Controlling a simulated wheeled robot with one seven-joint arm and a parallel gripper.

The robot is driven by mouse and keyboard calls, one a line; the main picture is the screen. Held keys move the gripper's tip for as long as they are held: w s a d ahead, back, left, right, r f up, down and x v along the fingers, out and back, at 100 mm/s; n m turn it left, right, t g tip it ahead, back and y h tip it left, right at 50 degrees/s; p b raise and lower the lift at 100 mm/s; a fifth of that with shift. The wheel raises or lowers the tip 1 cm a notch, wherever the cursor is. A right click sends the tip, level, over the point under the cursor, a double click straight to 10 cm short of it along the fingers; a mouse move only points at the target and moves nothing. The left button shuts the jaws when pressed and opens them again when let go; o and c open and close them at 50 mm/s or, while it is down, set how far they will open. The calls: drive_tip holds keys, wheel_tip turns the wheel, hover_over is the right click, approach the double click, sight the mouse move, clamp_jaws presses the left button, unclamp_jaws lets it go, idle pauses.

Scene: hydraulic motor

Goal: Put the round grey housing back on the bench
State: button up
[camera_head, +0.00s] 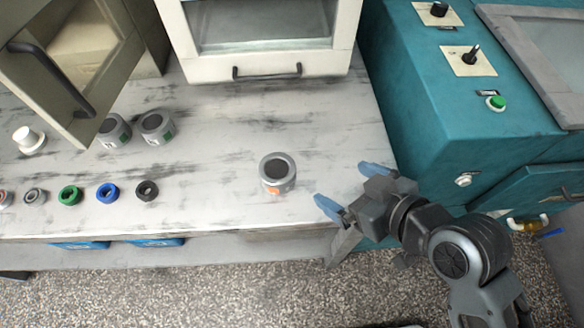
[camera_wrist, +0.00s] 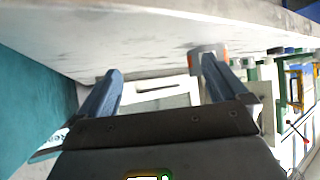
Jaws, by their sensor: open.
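The round grey housing (camera_head: 277,173), with a dark open top and an orange mark on its side, stands upright on the worn white bench (camera_head: 225,205), near the front edge. In the wrist view a grey and orange piece, which looks like the housing (camera_wrist: 205,49), shows partly hidden behind the right finger. My gripper (camera_head: 349,187) is open and empty, to the right of the housing and apart from it, by the bench's right end. Its two blue fingers also show spread in the wrist view (camera_wrist: 160,75).
Two similar grey housings (camera_head: 157,127) and several coloured rings (camera_head: 108,193) stand at the left, below an open cabinet door (camera_head: 75,75). A white glass-fronted box (camera_head: 265,68) is at the back. A teal machine (camera_head: 430,125) stands right. The bench around the housing is clear.

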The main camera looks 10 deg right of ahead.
sight(275, 167)
drive_tip(key=w+a+r+n+g+y, duration=0.1)
drive_tip(key=a, duration=0.1)
drive_tip(key=a+r+n+g+y, duration=0.1)
drive_tip(key=a+n, duration=0.1)
drive_tip(key=a, duration=0.1)
drive_tip(key=w+a+r+n+g+y, duration=0.1)
drive_tip(key=a, duration=0.2)
drive_tip(key=shift+w+a+n, duration=0.15)
drive_tip(key=shift+w+n, duration=0.15)
drive_tip(key=shift+n, duration=0.1)
drive_tip(key=shift+x, duration=3.75)
drive_tip(key=shift+c, duration=0.5)
drive_tip(key=c, duration=1.2)
drive_tip(key=shift+r, duration=0.1)
drive_tip(key=shift+c, duration=0.7)
drive_tip(key=shift+r, duration=0.1)
